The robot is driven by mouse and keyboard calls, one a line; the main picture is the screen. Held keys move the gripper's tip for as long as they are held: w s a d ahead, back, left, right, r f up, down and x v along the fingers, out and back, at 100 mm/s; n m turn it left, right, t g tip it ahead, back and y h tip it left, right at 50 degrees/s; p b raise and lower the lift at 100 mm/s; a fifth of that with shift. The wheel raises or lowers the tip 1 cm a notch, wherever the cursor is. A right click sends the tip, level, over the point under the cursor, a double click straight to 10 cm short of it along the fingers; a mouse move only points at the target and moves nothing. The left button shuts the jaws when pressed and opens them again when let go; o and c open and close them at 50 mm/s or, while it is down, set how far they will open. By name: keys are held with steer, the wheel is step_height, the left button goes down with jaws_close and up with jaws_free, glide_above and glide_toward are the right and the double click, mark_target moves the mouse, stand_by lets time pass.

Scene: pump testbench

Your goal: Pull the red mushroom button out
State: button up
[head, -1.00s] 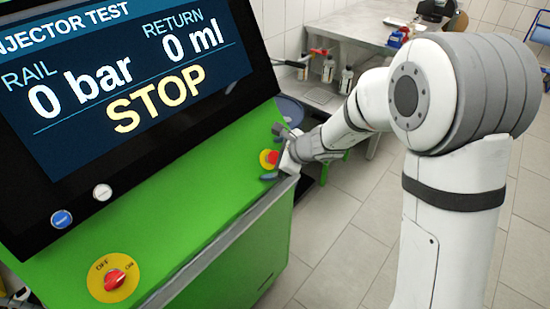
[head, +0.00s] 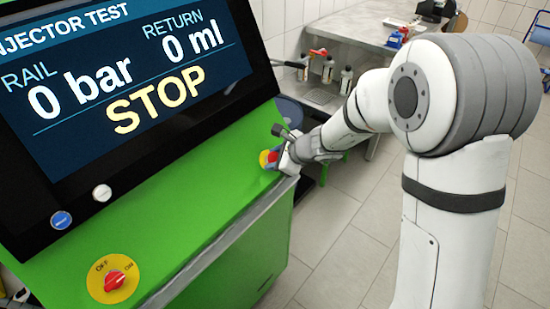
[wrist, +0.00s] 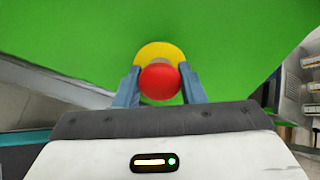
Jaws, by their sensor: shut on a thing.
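The red mushroom button (wrist: 160,82) sits on a yellow round plate (wrist: 159,49) on the green bench panel. In the wrist view my gripper (wrist: 160,84) has one grey-blue finger on each side of the button's head, shut on it. In the head view my gripper (head: 277,158) is at the right end of the green panel. The button (head: 272,156) shows there only in part, beside the fingers. The bench screen (head: 125,75) reads STOP, 0 bar and 0 ml.
A red rotary switch (head: 115,280) on a yellow plate is at the panel's lower left. A blue button (head: 61,220) and a white button (head: 102,193) are below the screen. A metal table (head: 365,30) with bottles stands behind.

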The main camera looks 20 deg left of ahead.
steer(key=shift+w+d+r, duration=0.1)
steer(key=shift+r, duration=0.15)
stand_by(0.4)
steer(key=shift+d+r, duration=0.15)
steer(key=o, duration=1.8)
steer(key=shift+p+v, duration=1.3)
steer(key=shift+v, duration=2.15)
